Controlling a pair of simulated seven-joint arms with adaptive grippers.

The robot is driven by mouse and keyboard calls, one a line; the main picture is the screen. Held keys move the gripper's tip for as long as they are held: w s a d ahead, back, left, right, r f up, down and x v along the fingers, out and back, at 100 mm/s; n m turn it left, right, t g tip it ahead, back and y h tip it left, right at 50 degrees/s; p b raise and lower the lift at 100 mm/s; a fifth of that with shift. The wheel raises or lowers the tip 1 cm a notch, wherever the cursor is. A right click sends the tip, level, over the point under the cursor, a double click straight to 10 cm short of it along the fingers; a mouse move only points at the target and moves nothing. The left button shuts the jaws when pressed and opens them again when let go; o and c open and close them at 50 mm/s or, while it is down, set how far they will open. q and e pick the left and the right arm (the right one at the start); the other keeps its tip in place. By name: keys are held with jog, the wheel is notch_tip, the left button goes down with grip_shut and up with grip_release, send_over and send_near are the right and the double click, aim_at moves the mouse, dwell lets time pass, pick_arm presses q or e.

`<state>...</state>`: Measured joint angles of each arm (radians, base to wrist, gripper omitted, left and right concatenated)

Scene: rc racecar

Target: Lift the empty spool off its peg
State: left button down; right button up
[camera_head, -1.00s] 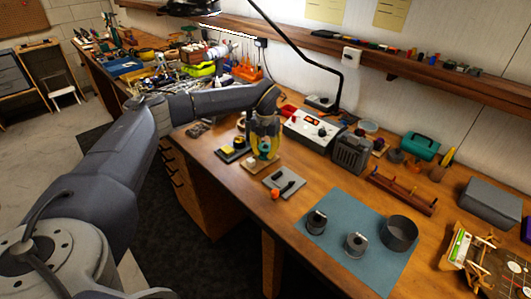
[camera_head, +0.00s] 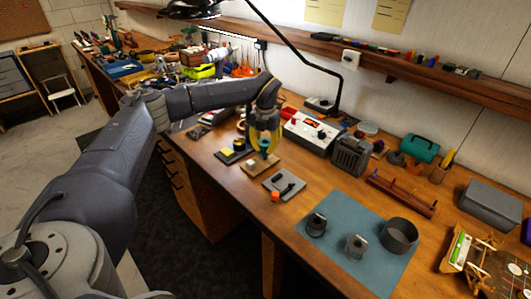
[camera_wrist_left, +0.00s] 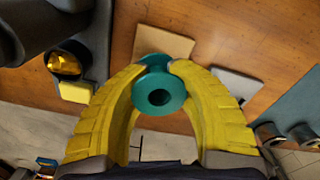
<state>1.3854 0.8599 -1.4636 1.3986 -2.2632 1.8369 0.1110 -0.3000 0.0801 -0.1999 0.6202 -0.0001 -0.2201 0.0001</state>
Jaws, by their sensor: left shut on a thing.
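The teal spool (camera_wrist_left: 160,94) is between the two yellow fingers of my left gripper (camera_wrist_left: 158,68) in the wrist view, with its dark centre hole facing the camera. The fingers are shut on it. In the head view, my left gripper (camera_head: 265,149) holds the spool (camera_head: 263,143) over the square wooden base (camera_head: 252,167). The base also shows past the spool in the wrist view (camera_wrist_left: 170,42). The spool appears raised above the base. The peg is not clearly visible, so I cannot tell whether its tip is inside the spool. My right gripper is not in view.
A dark holder with a yellow sponge (camera_head: 228,151) stands left of the base. A grey tray (camera_head: 284,185) lies to its right, near an orange cap (camera_head: 275,196). The soldering station (camera_head: 310,130) stands behind. A blue mat (camera_head: 340,267) holds metal parts.

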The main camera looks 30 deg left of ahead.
pick_arm(q)
notch_tip(320, 180, up, 17)
dwell(0.4)
jog(key=shift+f, duration=0.1)
